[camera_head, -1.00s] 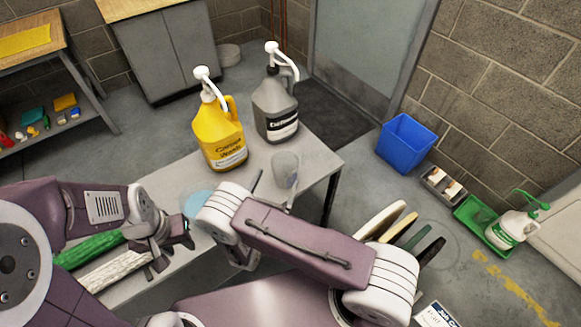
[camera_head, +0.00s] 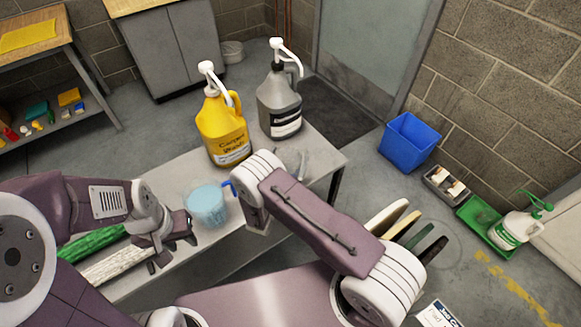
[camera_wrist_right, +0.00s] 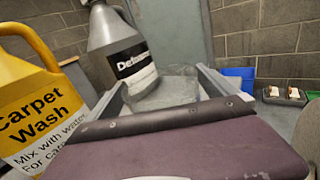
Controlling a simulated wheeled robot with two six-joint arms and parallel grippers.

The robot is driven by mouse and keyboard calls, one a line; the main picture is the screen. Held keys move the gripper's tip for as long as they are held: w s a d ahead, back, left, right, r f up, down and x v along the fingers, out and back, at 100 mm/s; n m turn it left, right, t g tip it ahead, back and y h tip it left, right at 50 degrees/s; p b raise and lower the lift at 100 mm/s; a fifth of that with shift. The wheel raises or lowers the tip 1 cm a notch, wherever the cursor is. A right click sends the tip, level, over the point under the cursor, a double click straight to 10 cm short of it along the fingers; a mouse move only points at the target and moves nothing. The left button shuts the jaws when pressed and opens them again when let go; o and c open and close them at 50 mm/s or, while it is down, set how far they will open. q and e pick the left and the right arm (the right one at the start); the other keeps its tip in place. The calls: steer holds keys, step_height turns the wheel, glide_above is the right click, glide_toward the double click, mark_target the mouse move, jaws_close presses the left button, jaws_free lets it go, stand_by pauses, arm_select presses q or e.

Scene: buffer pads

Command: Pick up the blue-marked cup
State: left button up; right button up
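A cup with light blue colour (camera_head: 206,207) and a blue handle stands on the grey table, right of my left gripper. A clear, colourless cup (camera_head: 291,158) stands near the jugs, partly hidden by my right arm. No blue mark shows on its visible part. In the right wrist view the clear cup (camera_wrist_right: 165,88) is between the spread fingers of my right gripper (camera_wrist_right: 163,74); contact cannot be told. My left gripper (camera_head: 176,245) looks open and empty, above the table's left part.
A yellow Carpet Wash jug (camera_head: 222,132) and a grey jug (camera_head: 280,105) stand close behind the cups. A green roll (camera_head: 88,245) and a whitish roll (camera_head: 115,263) lie at the left. A blue bin (camera_head: 408,143) is on the floor.

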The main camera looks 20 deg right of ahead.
steer(key=c, duration=1.1)
step_height(320, 180, up, 5)
steer(key=shift+s+d+f+p, duration=0.1)
steer(key=shift+s+f+p, duration=0.05)
steer(key=shift+p, duration=0.6)
steer(key=s+d+r, duration=0.2)
steer(key=s, duration=0.1)
steer(key=s+d+r+p, duration=0.1)
steer(key=s+r, duration=0.1)
steer(key=s, duration=0.1)
steer(key=s+d+r, duration=0.2)
steer(key=s, duration=0.2)
steer(key=shift+d+r+p, duration=0.15)
steer(key=shift+d+p, duration=0.15)
steer(key=shift+p, duration=0.1)
steer(key=a+r+p, duration=0.5)
steer(key=r+p, duration=0.1)
steer(key=p, duration=0.2)
steer(key=shift+s+d+f+m+g+h+p, duration=0.2)
steer(key=shift+s+d+m+g+h, duration=0.25)
steer(key=shift+s+m+g+h, duration=0.25)
steer(key=shift+s+d+f+m+g+h+p, duration=0.25)
steer(key=shift+s+d+m+g+h, duration=0.25)
steer(key=shift+s+g+h, duration=0.35)
steer(key=shift+s+d+f+m+g+h+p, duration=0.2)
steer(key=shift+s+d+m+g+h, duration=0.35)
steer(key=shift+s, duration=0.35)
